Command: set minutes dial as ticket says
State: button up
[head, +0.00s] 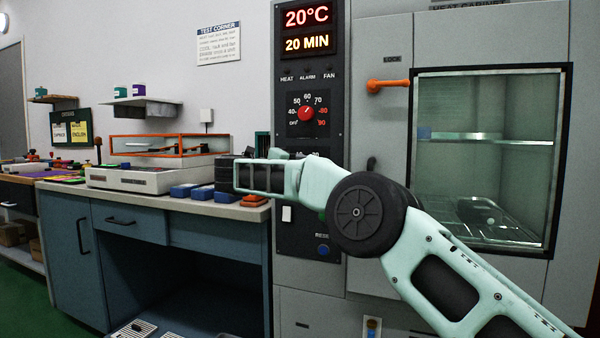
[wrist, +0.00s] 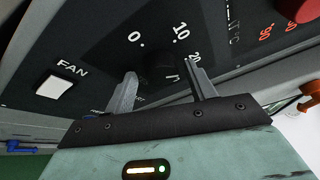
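The minutes dial is a dark knob (wrist: 160,68) on the black control panel (head: 283,148), with marks 0, 10 and 20 showing around it in the wrist view. Its pointer is too dark to read. My gripper (wrist: 164,75) is open, its two grey fingers on either side of the knob with gaps showing. Whether they touch it I cannot tell. In the head view my arm covers the dial and the fingertips. The display (head: 306,43) reads 20 MIN, under 20°C. Small cards hang on a green board (head: 71,128); their text is too small to read surely.
The red temperature knob (head: 306,114) is above the minutes dial. A white FAN switch (wrist: 55,87) and a blue reset button (head: 322,250) are on the panel too. The cabinet's orange handle (head: 388,85) and glass door (head: 487,150) are at right, a workbench (head: 150,200) at left.

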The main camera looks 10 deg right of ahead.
jog(key=shift+a, duration=0.1)
jog(key=p+v, duration=0.4)
jog(key=v, duration=1.3)
jog(key=shift+s+f, duration=0.1)
jog(key=shift+s, duration=0.05)
